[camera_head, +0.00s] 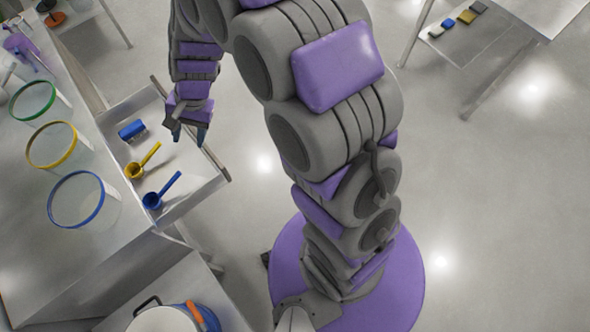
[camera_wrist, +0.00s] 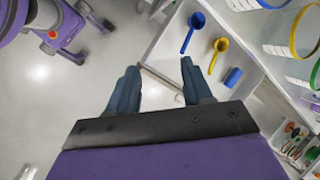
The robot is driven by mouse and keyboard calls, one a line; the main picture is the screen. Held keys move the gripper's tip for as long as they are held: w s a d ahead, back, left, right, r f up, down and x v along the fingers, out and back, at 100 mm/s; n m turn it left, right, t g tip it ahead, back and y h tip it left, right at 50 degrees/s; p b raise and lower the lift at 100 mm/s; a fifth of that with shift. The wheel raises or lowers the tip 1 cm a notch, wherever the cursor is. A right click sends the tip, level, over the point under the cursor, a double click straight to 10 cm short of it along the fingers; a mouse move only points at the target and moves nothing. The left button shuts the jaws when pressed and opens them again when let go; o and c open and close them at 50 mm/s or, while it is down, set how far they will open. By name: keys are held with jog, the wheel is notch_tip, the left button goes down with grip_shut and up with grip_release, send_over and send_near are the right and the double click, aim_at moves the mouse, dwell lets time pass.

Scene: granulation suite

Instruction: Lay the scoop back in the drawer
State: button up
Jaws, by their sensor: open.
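The pulled-out white drawer (camera_head: 183,180) holds a yellow scoop (camera_head: 135,170), a blue scoop (camera_head: 153,199) and a small blue block (camera_head: 131,129). Both scoops lie on the drawer floor with their handles pointing up and right. The wrist view also shows the blue scoop (camera_wrist: 196,21), the yellow scoop (camera_wrist: 220,45) and the block (camera_wrist: 232,77). My gripper (camera_head: 189,136) is open and empty, at the drawer's front edge on the block's side. In the wrist view its fingers (camera_wrist: 160,68) are apart, with only the drawer edge and floor seen between them.
Clear tubs with green (camera_head: 33,100), yellow (camera_head: 58,145) and blue (camera_head: 76,199) rims stand on the counter left of the drawer. A blue-rimmed pail (camera_head: 170,318) stands at the bottom. A table (camera_head: 540,12) is at upper right.

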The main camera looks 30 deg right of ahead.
jog(key=s+d+r+n+h, duration=0.1)
jog(key=s+d+r+n, duration=0.1)
jog(key=s+d, duration=0.4)
jog(key=s+d+r+n+h, duration=0.2)
jog(key=s+d+r, duration=0.3)
jog(key=s, duration=0.7)
jog(key=s+d+r+n+h, duration=0.1)
jog(key=s+d+r, duration=0.3)
jog(key=s+d, duration=0.4)
jog(key=shift+s+r+n+g+h, duration=0.2)
jog(key=shift+s+n+g+h, duration=0.15)
jog(key=shift+s+n, duration=0.2)
